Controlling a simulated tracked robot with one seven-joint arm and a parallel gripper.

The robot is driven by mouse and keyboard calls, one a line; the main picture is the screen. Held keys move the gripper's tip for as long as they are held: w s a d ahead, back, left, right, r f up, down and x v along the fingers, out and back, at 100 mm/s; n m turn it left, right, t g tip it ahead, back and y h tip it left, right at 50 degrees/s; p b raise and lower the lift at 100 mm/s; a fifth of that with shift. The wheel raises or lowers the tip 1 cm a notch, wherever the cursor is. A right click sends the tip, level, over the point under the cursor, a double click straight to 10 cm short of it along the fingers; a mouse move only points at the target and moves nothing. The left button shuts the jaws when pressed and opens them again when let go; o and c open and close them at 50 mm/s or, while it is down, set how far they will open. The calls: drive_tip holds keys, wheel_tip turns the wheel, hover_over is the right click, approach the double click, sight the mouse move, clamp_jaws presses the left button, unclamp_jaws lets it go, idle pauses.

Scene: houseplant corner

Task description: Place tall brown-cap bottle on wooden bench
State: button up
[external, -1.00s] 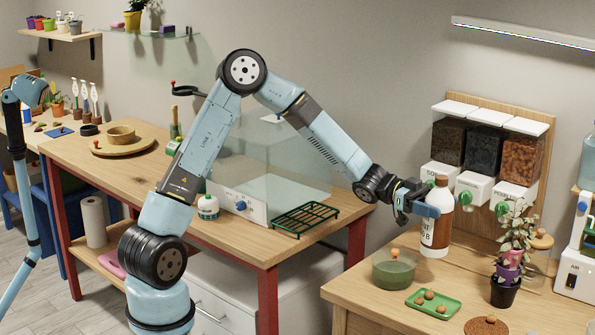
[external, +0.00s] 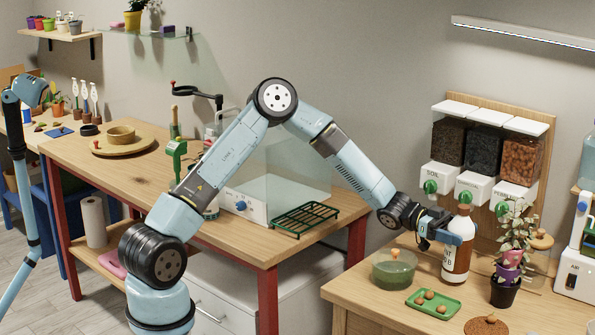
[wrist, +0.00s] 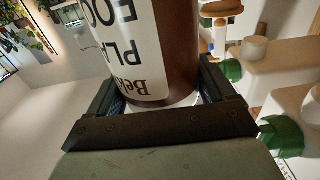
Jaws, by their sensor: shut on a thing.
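The tall brown-cap bottle (external: 456,262) has a brown body and a white label with dark print. My gripper (external: 456,229) is shut around its upper body and holds it upright over the right wooden bench (external: 385,305). The bottle's base is close to the bench top; I cannot tell whether it touches. In the wrist view the bottle (wrist: 135,50) sits between the two dark fingers of my gripper (wrist: 160,85), its label lettering upside down. Its cap is out of that view.
A green bowl (external: 393,275) stands left of the bottle, and a green tray (external: 433,310) with small balls in front. A potted plant (external: 505,285) is close on the right. Dispensers (external: 474,190) hang behind. Another wooden bench (external: 240,245) with red legs stands at left.

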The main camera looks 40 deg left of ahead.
drive_tip(key=shift+f, duration=0.65)
drive_tip(key=o, duration=1.2)
drive_tip(key=a, duration=1.2)
drive_tip(key=s+a+r+n+t+y, duration=0.2)
drive_tip(key=s+a+r+n+y, duration=0.4)
drive_tip(key=s+a, duration=0.6)
drive_tip(key=s+a+r+n+t+y, duration=0.1)
drive_tip(key=s+a+r+n+y, duration=0.5)
drive_tip(key=s+a, duration=0.6)
drive_tip(key=s+a+r+n+t+y, duration=0.2)
drive_tip(key=s+a+r+n+y, duration=0.4)
drive_tip(key=s+a, duration=0.5)
drive_tip(key=shift+s+a+t, duration=0.15)
drive_tip(key=shift+s+a, duration=0.05)
drive_tip(key=shift+a, duration=0.9)
drive_tip(key=shift+s+a+t, duration=0.15)
drive_tip(key=shift+s+a, duration=0.05)
drive_tip(key=shift+a, duration=0.9)
